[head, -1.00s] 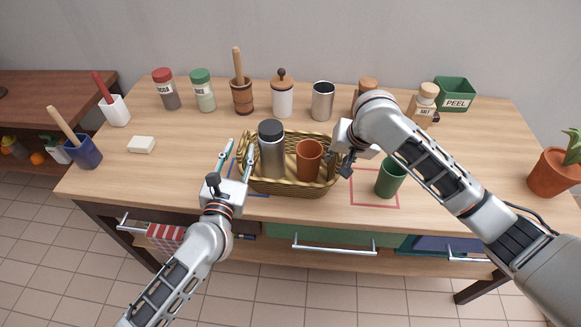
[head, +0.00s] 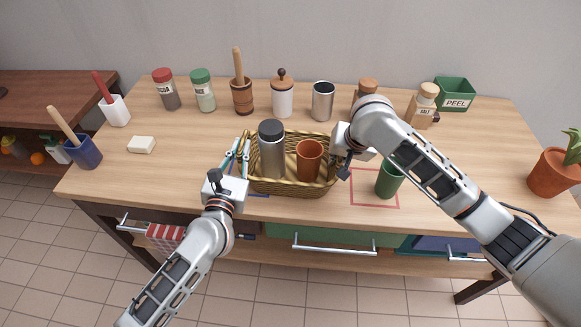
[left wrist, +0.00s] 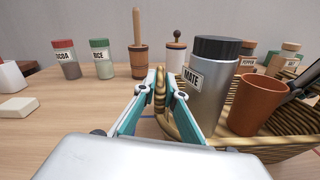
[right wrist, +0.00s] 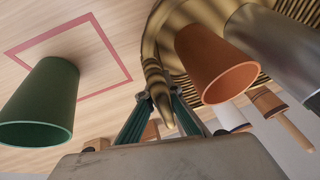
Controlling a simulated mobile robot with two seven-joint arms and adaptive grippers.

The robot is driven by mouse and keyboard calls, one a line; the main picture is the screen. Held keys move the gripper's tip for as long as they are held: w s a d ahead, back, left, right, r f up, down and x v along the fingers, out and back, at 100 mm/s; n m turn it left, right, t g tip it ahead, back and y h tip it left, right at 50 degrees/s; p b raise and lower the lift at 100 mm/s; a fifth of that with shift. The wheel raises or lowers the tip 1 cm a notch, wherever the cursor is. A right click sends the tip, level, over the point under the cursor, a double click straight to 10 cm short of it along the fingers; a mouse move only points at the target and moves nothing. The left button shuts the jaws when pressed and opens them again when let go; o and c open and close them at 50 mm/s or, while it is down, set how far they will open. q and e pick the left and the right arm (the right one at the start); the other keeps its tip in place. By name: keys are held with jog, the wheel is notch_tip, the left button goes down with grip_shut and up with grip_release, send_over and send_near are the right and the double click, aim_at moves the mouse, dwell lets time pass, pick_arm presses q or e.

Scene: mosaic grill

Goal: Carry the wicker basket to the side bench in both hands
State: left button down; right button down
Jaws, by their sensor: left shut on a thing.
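The wicker basket (head: 291,188) stands on the wooden workbench. It holds a grey flask with a dark lid (head: 272,155), labelled MATE in the left wrist view (left wrist: 211,85), and an orange-brown cup (head: 309,160). My left gripper (head: 239,147) is shut on the basket's left handle; the handle lies between its fingers in the left wrist view (left wrist: 160,90). My right gripper (head: 345,162) is at the right handle, which shows between its fingers in the right wrist view (right wrist: 160,95). Whether those fingers press on it is unclear. My right arm partly hides that end.
A green cup (head: 389,180) stands close right of the basket, in a red outline (head: 372,206). Jars and a PEEL box (head: 455,94) line the back. A white block (head: 141,145) and a blue pot (head: 83,152) are left. A lower brown bench (head: 60,92) stands far left.

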pick_arm(q)
jog(key=shift+a, duration=0.1)
pick_arm(e)
jog(key=shift+r, duration=0.15)
